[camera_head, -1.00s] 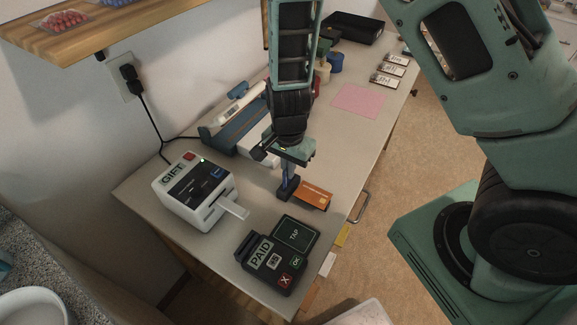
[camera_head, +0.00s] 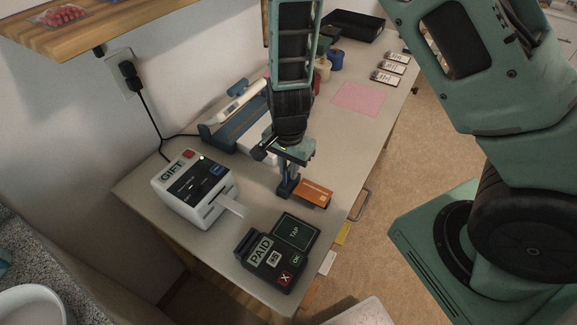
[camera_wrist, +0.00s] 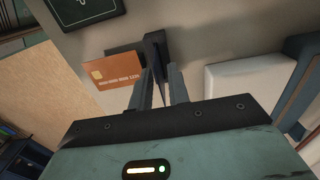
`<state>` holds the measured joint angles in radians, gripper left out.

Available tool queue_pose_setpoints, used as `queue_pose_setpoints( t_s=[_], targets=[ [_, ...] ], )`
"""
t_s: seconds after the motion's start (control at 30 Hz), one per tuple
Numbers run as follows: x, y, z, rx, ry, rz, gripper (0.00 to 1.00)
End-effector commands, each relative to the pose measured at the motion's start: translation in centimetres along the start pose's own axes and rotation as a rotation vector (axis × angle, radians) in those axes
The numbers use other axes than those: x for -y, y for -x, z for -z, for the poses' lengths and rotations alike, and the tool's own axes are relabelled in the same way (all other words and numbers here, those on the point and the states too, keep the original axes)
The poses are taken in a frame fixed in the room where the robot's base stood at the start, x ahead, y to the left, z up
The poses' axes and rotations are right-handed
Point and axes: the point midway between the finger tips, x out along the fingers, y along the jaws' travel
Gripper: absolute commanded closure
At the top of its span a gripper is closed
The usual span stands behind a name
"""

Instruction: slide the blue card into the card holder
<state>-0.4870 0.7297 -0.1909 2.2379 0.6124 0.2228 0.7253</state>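A small dark card holder (camera_head: 284,192) stands on the counter below my gripper; it also shows in the wrist view (camera_wrist: 122,48). An orange card (camera_head: 315,194) is at the holder's right side, and shows at the left of my fingers in the wrist view (camera_wrist: 112,72). My gripper (camera_head: 290,178) points down at the holder. In the wrist view its fingers (camera_wrist: 160,68) stand apart, with a thin dark upright plate between their tips. I cannot tell whether this plate is the blue card edge-on or part of the holder. No blue card face is clearly visible.
A white GIFT machine (camera_head: 180,198) with a pale slip stands to the left. A black PAID card terminal (camera_head: 268,262) stands in front. A blue-and-white device (camera_head: 236,128) lies behind. A pink sheet (camera_head: 358,98) and several labelled cards lie farther back. The counter's right edge is close.

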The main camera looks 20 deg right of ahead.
Motion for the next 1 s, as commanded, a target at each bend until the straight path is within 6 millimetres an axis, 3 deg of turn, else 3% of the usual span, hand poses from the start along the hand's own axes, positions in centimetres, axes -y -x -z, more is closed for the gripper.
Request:
queue_pose_setpoints(
  t_s=[0.33,0.47,1.0],
  targets=[
    [0.0,0.2,0.0,0.000,0.000,0.000,0.73],
    [0.1,1.4,0.0,-0.002,0.002,0.003,0.73],
    [0.1,13.4,-0.1,0.000,0.003,0.005,0.73]
  ],
)
